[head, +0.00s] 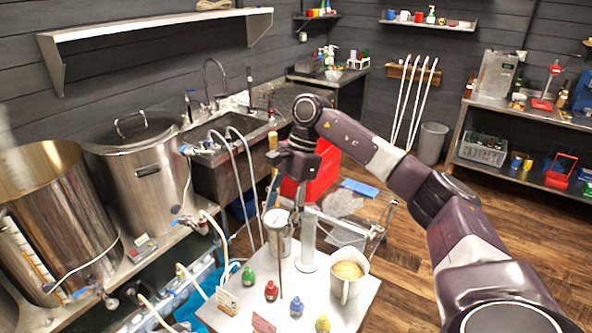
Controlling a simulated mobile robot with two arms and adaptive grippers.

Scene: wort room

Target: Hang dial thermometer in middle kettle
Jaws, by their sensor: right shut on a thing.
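The dial thermometer (276,218) has a round white face and a long thin dark stem that points down in front of the small table. My right gripper (284,172) is above the dial and shut on the thermometer; the exact grip is hard to make out. The middle kettle (62,215) is a large open steel kettle at the left, well away from the thermometer. A lidded kettle (143,175) stands behind it to the right. A steel edge at the lower left corner is mostly cut off. My left gripper is not in view.
The small white table (227,318) holds a mug (348,279), a grey cylinder (308,245) and several small coloured bottles. A wall shelf (160,28) hangs above the kettles. The wooden floor at right is clear.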

